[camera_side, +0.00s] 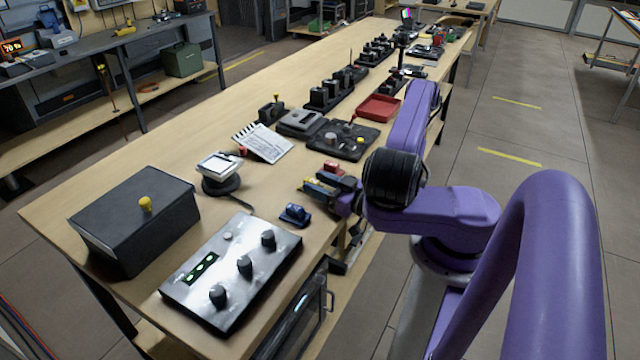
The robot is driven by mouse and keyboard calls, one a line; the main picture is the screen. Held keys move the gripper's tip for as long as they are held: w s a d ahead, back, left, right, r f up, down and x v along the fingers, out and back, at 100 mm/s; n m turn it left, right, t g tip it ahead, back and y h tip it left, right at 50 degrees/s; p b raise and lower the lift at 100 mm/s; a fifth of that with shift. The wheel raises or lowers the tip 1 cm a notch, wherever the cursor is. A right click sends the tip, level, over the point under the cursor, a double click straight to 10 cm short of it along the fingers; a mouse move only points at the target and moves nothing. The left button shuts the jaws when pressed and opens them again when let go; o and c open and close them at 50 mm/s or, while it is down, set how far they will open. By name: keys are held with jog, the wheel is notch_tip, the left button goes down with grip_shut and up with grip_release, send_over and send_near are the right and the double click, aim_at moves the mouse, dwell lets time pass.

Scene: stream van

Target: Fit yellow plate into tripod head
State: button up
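My gripper (318,187) is low over the table's right edge, pointing left. A small yellow piece (316,182), possibly the yellow plate, shows at its fingertips. I cannot tell whether the fingers hold it or it lies beside them. A red block (333,167) is just behind the fingers. A small blue piece (295,213) sits on the table in front of the gripper. I cannot single out the tripod head for sure; a small black device with a yellow knob (271,108) stands farther back, and a black plate with red and yellow knobs (342,139) lies nearer the gripper.
The long wooden table (150,165) carries a dark box (133,218), a silver panel with black knobs (232,272), a white-topped device on a round base (219,172), a clapperboard (263,142) and a red tray (379,107). The table's left side has bare room.

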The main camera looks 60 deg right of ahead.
dwell(0.3)
jog(key=shift+s+a, duration=0.2)
jog(key=shift+s, duration=3.35)
jog(key=o, duration=0.5)
jog(key=shift+s+a, duration=0.1)
jog(key=shift+s, duration=0.1)
jog(key=shift+c, duration=0.2)
